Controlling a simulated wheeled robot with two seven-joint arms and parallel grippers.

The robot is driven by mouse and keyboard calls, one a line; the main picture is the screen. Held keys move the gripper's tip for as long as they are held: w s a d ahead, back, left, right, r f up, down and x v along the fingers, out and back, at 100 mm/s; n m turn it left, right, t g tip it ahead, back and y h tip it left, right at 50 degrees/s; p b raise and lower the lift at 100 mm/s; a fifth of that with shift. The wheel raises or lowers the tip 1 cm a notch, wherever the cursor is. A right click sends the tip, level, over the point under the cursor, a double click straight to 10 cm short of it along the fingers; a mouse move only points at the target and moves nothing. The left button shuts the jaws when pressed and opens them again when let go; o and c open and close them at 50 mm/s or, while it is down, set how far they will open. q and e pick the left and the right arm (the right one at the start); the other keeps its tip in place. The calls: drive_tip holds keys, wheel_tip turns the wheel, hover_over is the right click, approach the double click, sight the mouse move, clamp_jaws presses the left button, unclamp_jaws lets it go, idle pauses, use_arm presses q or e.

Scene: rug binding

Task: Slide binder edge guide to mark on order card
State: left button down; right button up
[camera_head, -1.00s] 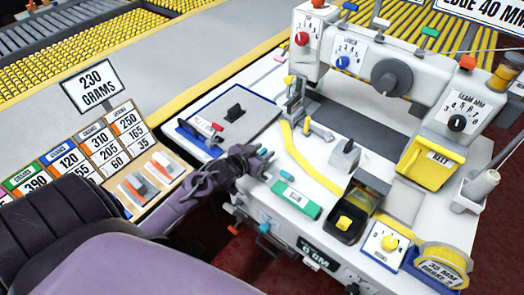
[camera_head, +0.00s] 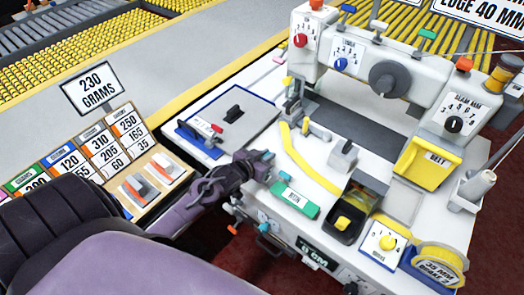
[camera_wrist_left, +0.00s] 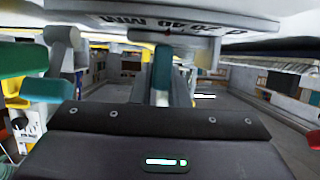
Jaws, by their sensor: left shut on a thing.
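The order card (camera_head: 484,10) at the top right of the head view reads "EDGE 40 MM", its upper part cut off by the frame. My left gripper (camera_head: 264,168) is at the machine table's front left edge. In the left wrist view it is shut on a teal-topped piece that looks like the edge guide (camera_wrist_left: 162,68). A pale scale (camera_wrist_left: 180,22) with "MM", 40, 20 and 0 appears upside down just above it. The exact mark the guide stands at cannot be read. My right gripper is not in view.
A green RUN block (camera_head: 297,203) and a black bin with a yellow piece (camera_head: 343,223) sit just right of my gripper. A dial box (camera_head: 384,245) and tape roll (camera_head: 437,265) lie farther right. A weight-card board (camera_head: 100,150) stands left.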

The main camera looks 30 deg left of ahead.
use_arm(q)
drive_tip(key=c, duration=1.6)
unclamp_jaws()
drive_tip(key=shift+d, duration=0.2)
drive_tip(key=shift+c, duration=0.2)
drive_tip(key=shift+o, duration=1.2)
drive_tip(key=shift+d, duration=0.1)
drive_tip(key=shift+s, duration=0.1)
drive_tip(key=shift+s+r, duration=0.1)
drive_tip(key=shift+s, duration=0.3)
drive_tip(key=b+v, duration=0.1)
drive_tip(key=v, duration=0.5)
drive_tip(key=shift+s+r, duration=0.25)
drive_tip(key=shift+s, duration=0.1)
